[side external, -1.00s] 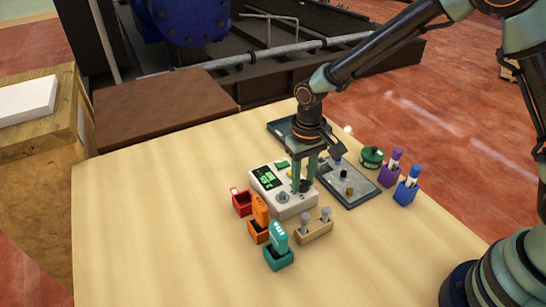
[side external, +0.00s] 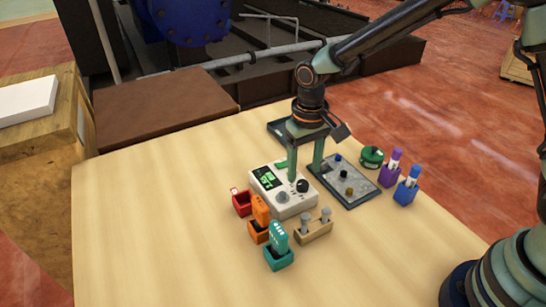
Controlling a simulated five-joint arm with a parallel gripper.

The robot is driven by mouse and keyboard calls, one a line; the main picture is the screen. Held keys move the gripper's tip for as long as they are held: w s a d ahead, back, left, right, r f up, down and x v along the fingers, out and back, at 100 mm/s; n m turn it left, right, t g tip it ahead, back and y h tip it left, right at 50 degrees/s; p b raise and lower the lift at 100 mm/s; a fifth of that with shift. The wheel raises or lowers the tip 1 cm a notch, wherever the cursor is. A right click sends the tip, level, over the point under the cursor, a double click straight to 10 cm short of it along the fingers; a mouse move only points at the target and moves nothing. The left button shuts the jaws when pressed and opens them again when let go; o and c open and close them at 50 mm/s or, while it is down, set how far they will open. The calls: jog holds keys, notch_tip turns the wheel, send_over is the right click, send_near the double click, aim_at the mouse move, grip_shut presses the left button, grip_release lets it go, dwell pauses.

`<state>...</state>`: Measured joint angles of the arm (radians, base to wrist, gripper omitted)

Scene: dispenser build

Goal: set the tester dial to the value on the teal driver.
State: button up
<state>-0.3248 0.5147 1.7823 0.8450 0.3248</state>
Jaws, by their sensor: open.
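The tester (side external: 295,207) is a pale box on the table with a lit green display (side external: 267,177). Its top carries a black knob (side external: 302,186) and a grey knob (side external: 282,197); the dial's reading is too small to tell. My gripper (side external: 305,175) is open and empty, its fingers wide apart above the far part of the tester, just behind the black knob. The teal driver (side external: 279,234) stands upright in a teal holder (side external: 280,260) in front of the tester. Marks show on the driver, but I cannot read them.
An orange driver (side external: 260,208) and a red holder (side external: 241,203) stand left of the tester. A wooden block (side external: 314,232) with two grey pegs is in front. A grey tray (side external: 360,199), a green round item (side external: 372,156), and purple (side external: 390,176) and blue (side external: 405,194) holders are at right.

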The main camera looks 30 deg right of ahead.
aim_at(303, 183)
notch_tip(303, 183, up, 9)
jog(key=shift+f, duration=0.2)
dwell(0.3)
jog(key=s+d+r+t, duration=0.5)
jog(key=s+d+r, duration=0.3)
jog(key=s+d, duration=0.4)
jog(key=shift+d+r+t, duration=0.2)
jog(key=shift+d+t, duration=0.1)
jog(key=shift+d, duration=0.55)
jog(key=shift+s, duration=0.1)
